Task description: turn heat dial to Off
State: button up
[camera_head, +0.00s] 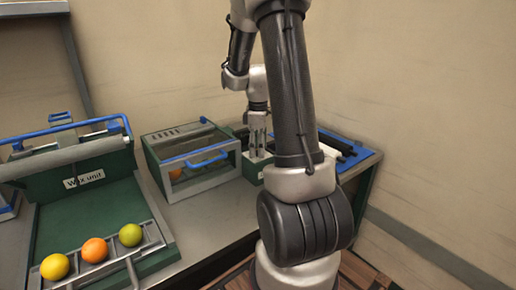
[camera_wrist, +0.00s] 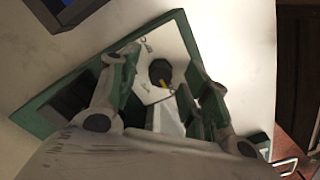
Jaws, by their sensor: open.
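In the head view my gripper (camera_head: 258,148) is over the small green box (camera_head: 252,170), and the dial is hidden.
A green and grey unit with a blue handle (camera_head: 207,160) stands just left of my gripper. Further left is the wax unit (camera_head: 85,180), with a yellow, an orange and a green fruit on its rack (camera_head: 110,262). A blue-edged tray (camera_head: 360,155) is at right, near the wall.

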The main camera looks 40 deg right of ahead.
notch_tip(320, 180, up, 12)
jog(key=shift+f, duration=0.2)
jog(key=shift+m, duration=0.3)
dwell(0.3)
jog(key=s+a+r+m+t, duration=0.2)
jog(key=s+a+m, duration=0.2)
jog(key=s+a, duration=0.4)
jog(key=s+a+r+m+t, duration=0.2)
jog(key=s+a+r+m, duration=0.1)
jog(key=s+a, duration=0.5)
jog(key=s+m, duration=0.1)
jog(key=s, duration=0.2)
jog(key=shift+a+r, duration=0.2)
jog(key=shift+r, duration=0.15)
